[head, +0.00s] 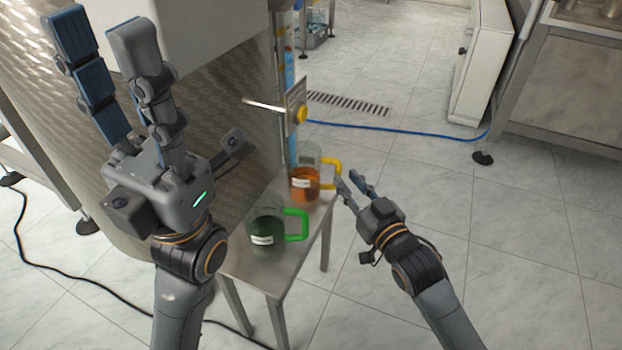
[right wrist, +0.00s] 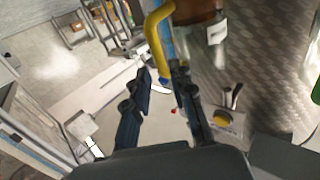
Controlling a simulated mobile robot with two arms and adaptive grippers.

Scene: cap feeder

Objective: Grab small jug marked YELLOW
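The jug with the yellow handle (head: 305,190) holds orange liquid and stands upright on a small metal table (head: 277,273). Its yellow handle (head: 333,166) points right, and in the right wrist view the handle (right wrist: 155,38) reaches down between my fingertips. My right gripper (head: 349,180) is just right of this handle. Its fingers (right wrist: 163,78) are apart, and I see no clear grip on the handle. A jug with a green handle (head: 267,238) and dark liquid stands nearer on the same table. My left gripper (head: 102,32) is raised at the upper left, open and empty.
A large metal vessel (head: 225,80) stands behind and left of the small table. A blue hose (head: 400,132) lies on the floor. Floor to the right is mostly free.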

